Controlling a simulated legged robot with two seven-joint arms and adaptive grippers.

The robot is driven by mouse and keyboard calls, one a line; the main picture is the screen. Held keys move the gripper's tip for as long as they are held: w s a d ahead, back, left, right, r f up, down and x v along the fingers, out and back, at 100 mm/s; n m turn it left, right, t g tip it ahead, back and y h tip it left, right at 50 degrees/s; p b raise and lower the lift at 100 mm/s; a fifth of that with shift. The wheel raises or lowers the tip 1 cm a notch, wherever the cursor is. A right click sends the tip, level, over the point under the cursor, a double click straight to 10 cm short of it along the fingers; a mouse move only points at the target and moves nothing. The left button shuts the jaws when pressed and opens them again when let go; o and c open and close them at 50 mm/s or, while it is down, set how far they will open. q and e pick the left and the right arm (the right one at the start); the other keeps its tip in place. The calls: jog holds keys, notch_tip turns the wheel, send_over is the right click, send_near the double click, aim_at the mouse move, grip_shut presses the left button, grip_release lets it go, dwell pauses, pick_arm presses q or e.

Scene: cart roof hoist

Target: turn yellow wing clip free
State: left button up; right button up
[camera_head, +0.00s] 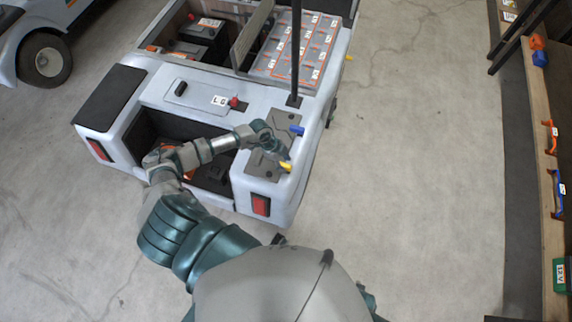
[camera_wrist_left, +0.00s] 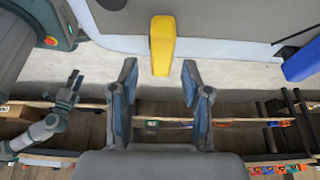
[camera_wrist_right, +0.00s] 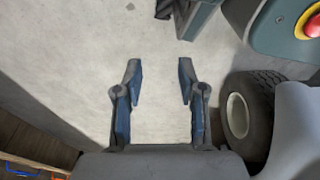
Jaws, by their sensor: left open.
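The yellow wing clip (camera_head: 286,167) sits at the rear corner of the pale cart. It also shows in the left wrist view (camera_wrist_left: 162,45), ahead of my left gripper (camera_wrist_left: 158,85) and roughly centred between its two fingertips. The left gripper is open, with no finger seen touching the clip. In the head view the left arm reaches across the cart's rear, and the hand (camera_head: 277,152) is right beside the clip. My right gripper (camera_wrist_right: 156,75) is open and empty over bare floor in the right wrist view. It is not seen in the head view.
A blue clip (camera_head: 297,130) sits farther forward on the same cart side. A dark pole (camera_head: 296,50) rises from the cart near it. A wooden shelf (camera_head: 545,150) with colored items stands at the right. The floor (camera_head: 420,180) between cart and shelf is clear.

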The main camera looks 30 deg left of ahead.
pick_arm(q)
jog(key=shift+d+f, duration=0.1)
jog(key=shift+f, duration=0.5)
jog(key=shift+a+f, duration=0.2)
jog(key=shift+f, duration=0.1)
jog(key=shift+a+f, duration=0.25)
jog(key=shift+a, duration=0.15)
jog(key=shift+d+r, duration=0.2)
jog(key=shift+d, duration=0.35)
jog(key=c, duration=0.9)
jog(key=shift+d, duration=0.15)
grip_shut()
jog(key=shift+w, duration=0.1)
pick_arm(e)
jog(key=shift+w+a+r, duration=0.15)
jog(key=shift+w+r, duration=0.2)
jog(key=shift+r, duration=0.1)
pick_arm(q)
jog(key=shift+a, duration=0.2)
pick_arm(e)
jog(key=shift+a, duration=0.1)
